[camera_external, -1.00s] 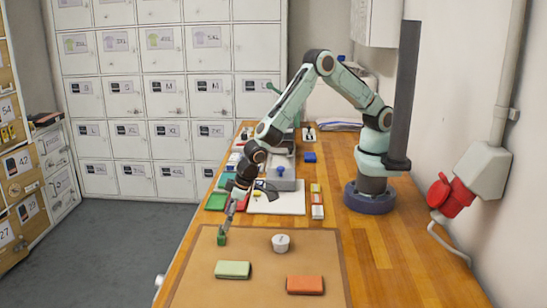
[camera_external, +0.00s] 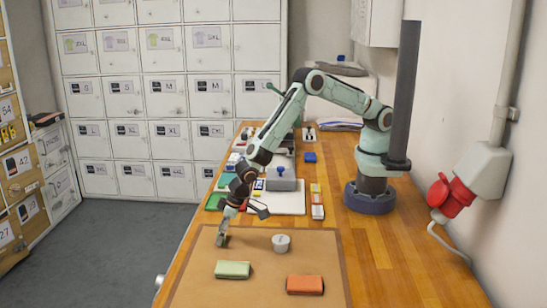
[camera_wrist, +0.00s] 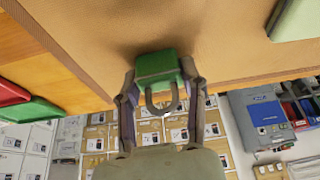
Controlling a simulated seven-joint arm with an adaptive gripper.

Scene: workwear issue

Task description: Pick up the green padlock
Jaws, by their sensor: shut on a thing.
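The green padlock (camera_wrist: 156,66) is between the two fingers of my gripper (camera_wrist: 160,78) in the wrist view, its grey shackle pointing toward the camera. My gripper is shut on it, with a finger on either side of its body. In the external view my gripper (camera_external: 221,240) points down at the far left part of the brown mat (camera_external: 262,249). The padlock is mostly hidden by the fingers there. It appears at or very close to the mat; I cannot tell if it is clear of it.
A small white cup-like item (camera_external: 281,243) stands right of my gripper. A light green block (camera_external: 232,269) and an orange block (camera_external: 305,285) lie nearer on the mat. Behind are a white board (camera_external: 285,202) and several small coloured items. The table's left edge is close.

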